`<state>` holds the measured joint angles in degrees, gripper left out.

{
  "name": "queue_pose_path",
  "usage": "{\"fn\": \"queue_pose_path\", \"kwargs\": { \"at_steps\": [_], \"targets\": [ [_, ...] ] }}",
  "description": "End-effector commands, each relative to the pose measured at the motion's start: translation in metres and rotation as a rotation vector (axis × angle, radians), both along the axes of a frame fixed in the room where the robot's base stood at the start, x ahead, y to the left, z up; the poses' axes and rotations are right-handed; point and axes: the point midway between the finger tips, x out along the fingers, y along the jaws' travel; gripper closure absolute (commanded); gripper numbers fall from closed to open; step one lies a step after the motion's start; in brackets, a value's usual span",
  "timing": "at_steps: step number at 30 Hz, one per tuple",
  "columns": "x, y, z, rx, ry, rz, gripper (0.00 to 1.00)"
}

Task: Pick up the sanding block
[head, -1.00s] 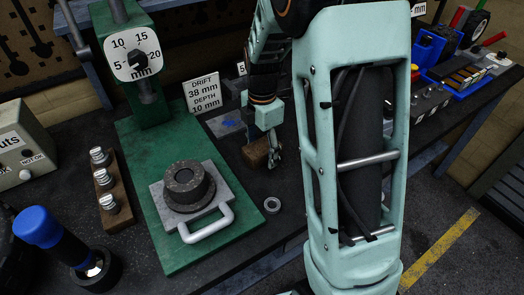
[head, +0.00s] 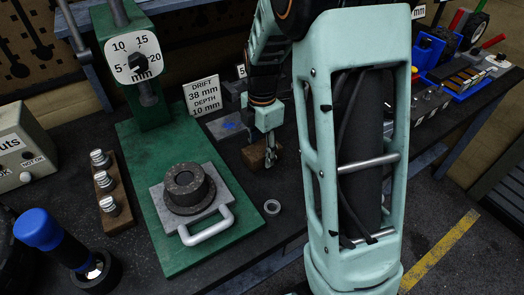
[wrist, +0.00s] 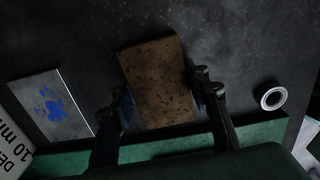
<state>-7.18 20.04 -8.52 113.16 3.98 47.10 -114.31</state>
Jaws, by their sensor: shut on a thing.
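The sanding block is a brown, dark-speckled block (wrist: 158,82). In the head view the block (head: 256,155) stands on the dark bench top, to the right of the green press base. My gripper (head: 266,148) reaches down over it. In the wrist view my gripper (wrist: 163,98) has one finger against each long side of the block, shut on it. The block's underside is hidden, so I cannot tell whether it is clear of the bench.
The green press (head: 140,170) carries a grey plate with a handle (head: 215,226) and a dark round part (head: 187,185). A metal ring (head: 272,207) lies to the right. A blue-marked grey plate (wrist: 52,104) and a drift sign (head: 204,95) are nearby.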

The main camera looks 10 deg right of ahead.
Motion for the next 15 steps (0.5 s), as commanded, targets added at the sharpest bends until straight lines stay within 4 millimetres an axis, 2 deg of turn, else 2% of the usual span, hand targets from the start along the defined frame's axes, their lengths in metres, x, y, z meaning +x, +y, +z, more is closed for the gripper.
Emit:
{"fn": "queue_pose_path", "kwargs": {
  "at_steps": [8,15],
  "targets": [
    [0.001,0.000,0.034,0.000,-0.003,0.000,0.86],
    [-0.041,-0.020,0.093,0.000,-0.005,-0.004,0.86]
  ]
}}
